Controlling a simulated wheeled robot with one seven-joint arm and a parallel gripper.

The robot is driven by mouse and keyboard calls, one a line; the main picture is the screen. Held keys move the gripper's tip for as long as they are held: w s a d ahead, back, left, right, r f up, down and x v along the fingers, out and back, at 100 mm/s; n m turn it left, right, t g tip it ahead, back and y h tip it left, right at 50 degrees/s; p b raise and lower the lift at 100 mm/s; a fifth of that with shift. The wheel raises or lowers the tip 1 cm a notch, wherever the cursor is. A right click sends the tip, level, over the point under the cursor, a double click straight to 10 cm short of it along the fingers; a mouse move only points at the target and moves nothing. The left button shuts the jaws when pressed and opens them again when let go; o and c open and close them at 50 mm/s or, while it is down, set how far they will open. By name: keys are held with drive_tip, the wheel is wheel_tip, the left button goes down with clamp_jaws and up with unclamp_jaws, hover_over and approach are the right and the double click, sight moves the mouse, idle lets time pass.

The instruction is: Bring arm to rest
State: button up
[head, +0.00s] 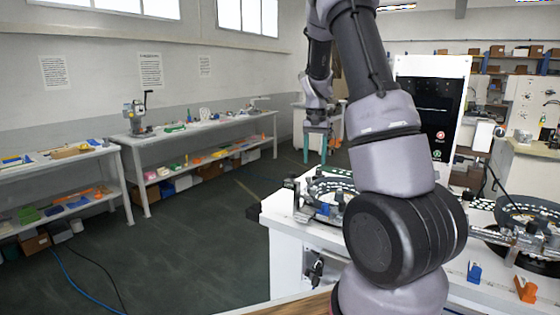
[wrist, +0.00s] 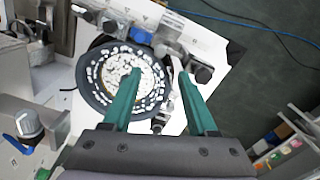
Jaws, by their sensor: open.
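My arm rises from the front of the head view and bends over at the top. My gripper (head: 317,150) hangs fingers-down in the head view, above and beyond the near end of the white workbench (head: 283,220). In the wrist view, the two teal fingers of my gripper (wrist: 158,75) stand well apart with nothing held between them. Below them in the wrist view is a round dark bowl feeder (wrist: 92,88) filled with small white pieces. The left fingertip overlaps the bowl in the picture; I see no contact.
The workbench also bears a second round feeder (head: 535,212), a blue block (head: 474,272) and an orange block (head: 526,289). A white panel with a dark screen (head: 432,105) stands behind. Long shelved tables (head: 195,137) line the left wall. Open floor (head: 200,230) lies between.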

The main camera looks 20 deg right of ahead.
drive_tip(key=s+a+r+n+t+y, duration=0.1)
drive_tip(key=s+a+r+t, duration=0.1)
drive_tip(key=s+a+r, duration=0.35)
drive_tip(key=s+a+r+t+y, duration=0.1)
drive_tip(key=s+a+r+t, duration=0.15)
drive_tip(key=s+r, duration=0.55)
drive_tip(key=s+a+r+t, duration=0.1)
drive_tip(key=s+a+r, duration=0.2)
drive_tip(key=s, duration=0.3)
drive_tip(key=s+a+r+n+t, duration=0.1)
drive_tip(key=s+a+r, duration=0.2)
drive_tip(key=s, duration=0.4)
drive_tip(key=shift+a+n+t, duration=0.3)
drive_tip(key=shift+a+t, duration=0.05)
drive_tip(key=shift+a, duration=0.05)
